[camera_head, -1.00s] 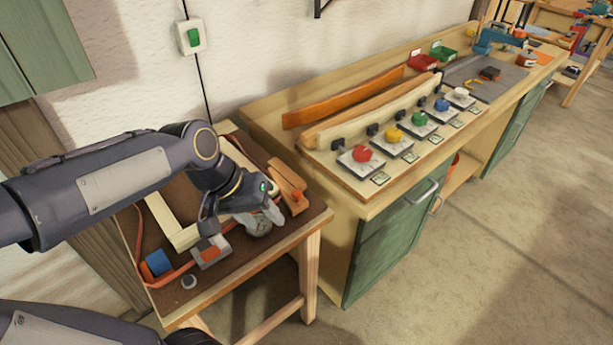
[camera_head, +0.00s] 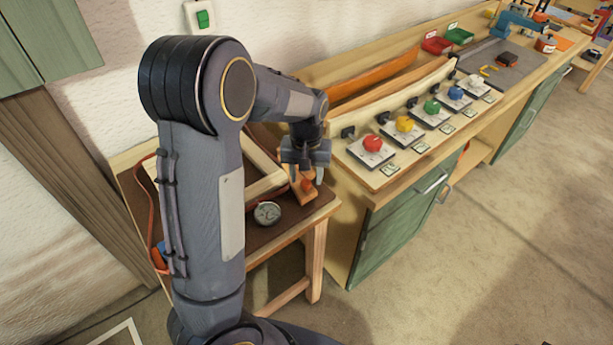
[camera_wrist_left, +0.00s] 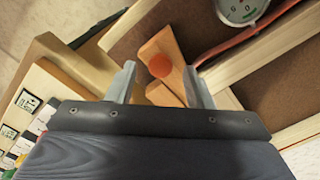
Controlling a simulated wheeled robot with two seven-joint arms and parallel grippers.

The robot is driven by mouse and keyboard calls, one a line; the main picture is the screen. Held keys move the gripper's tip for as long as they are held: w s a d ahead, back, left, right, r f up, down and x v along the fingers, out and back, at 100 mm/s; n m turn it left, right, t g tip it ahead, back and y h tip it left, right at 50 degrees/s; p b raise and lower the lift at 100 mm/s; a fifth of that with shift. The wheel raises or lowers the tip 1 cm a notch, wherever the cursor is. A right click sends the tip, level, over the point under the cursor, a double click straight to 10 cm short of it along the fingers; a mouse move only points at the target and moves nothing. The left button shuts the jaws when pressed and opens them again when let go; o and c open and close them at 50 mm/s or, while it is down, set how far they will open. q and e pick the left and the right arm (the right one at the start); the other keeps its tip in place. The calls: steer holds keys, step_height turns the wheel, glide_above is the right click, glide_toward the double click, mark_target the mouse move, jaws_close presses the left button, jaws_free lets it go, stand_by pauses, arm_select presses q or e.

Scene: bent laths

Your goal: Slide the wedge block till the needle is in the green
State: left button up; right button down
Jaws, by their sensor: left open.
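The wedge block (camera_head: 302,196) is a tapered wooden piece with an orange-red knob (camera_head: 307,185), at the right end of the small brown-topped table (camera_head: 285,228). In the left wrist view the wedge (camera_wrist_left: 165,42) and its knob (camera_wrist_left: 159,65) lie between my fingers. My left gripper (camera_head: 306,177) is open, pointing down at the wedge, one finger on each side of the knob; contact cannot be told. The round dial gauge (camera_head: 267,213) sits left of the wedge. In the left wrist view the dial (camera_wrist_left: 242,8) is cut off and shows a green mark; the needle's reading is unclear. My right gripper is out of view.
A pale wooden frame (camera_head: 262,187) lies on the table behind the gauge. A red strip (camera_wrist_left: 250,38) runs beside the wedge. The workbench to the right carries bent laths (camera_head: 375,80) and several coloured knobs on plates, close to my left gripper.

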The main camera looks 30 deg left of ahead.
arm_select(q)
steer(key=shift+f, duration=0.7)
jaws_close()
steer(key=shift+w+a, duration=0.3)
steer(key=shift+a, duration=0.35)
steer(key=shift+w+a, duration=0.25)
steer(key=shift+a, duration=0.45)
steer(key=shift+w+a, duration=0.3)
steer(key=shift+a, duration=0.35)
jaws_free()
